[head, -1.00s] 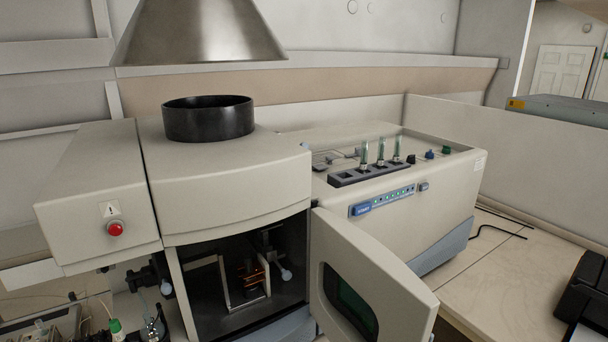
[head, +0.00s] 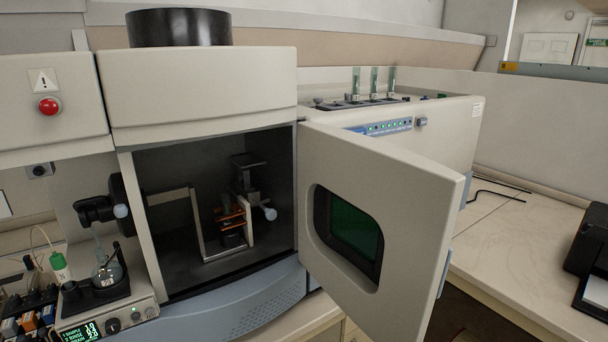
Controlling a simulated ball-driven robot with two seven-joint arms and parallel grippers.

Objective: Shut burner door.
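The burner door (head: 417,195) stands wide open, swung out to the right of the burner compartment. It is a beige panel with a dark green window (head: 350,232) and appears hinged at the compartment's right edge. The open burner compartment (head: 180,255) shows a dark interior with a bracket and a copper-coloured coil (head: 231,220). Neither of my grippers is in the head view, and nothing is seen touching the door.
A stirrer-like unit with a lit display (head: 88,329) and a glass flask (head: 106,268) stands left of the compartment. A red button (head: 49,106) is at upper left.

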